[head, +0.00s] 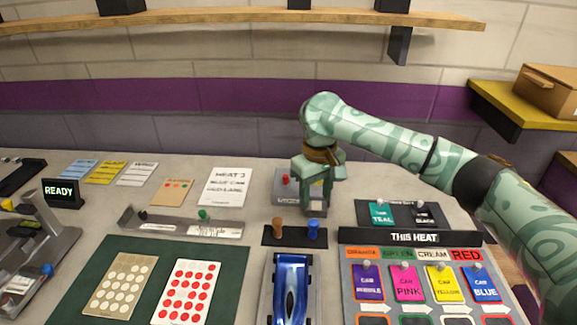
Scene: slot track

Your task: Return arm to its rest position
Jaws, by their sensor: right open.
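My right arm (385,132) is pale green with darker patches and reaches in from the right edge. Its gripper (316,203) points down and is open, with nothing seen between the fingers. It is in front of a grey box (286,188) with a red button and hides part of it. Whether the fingertips touch the box or the table cannot be told. My left gripper is not in view.
Below the gripper, a black strip holds a brown peg (277,229) and a blue peg (313,230). A blue car (290,287) sits on a track in front. A board of coloured car cards (413,250) lies under my right arm. A shelf (240,18) runs above.

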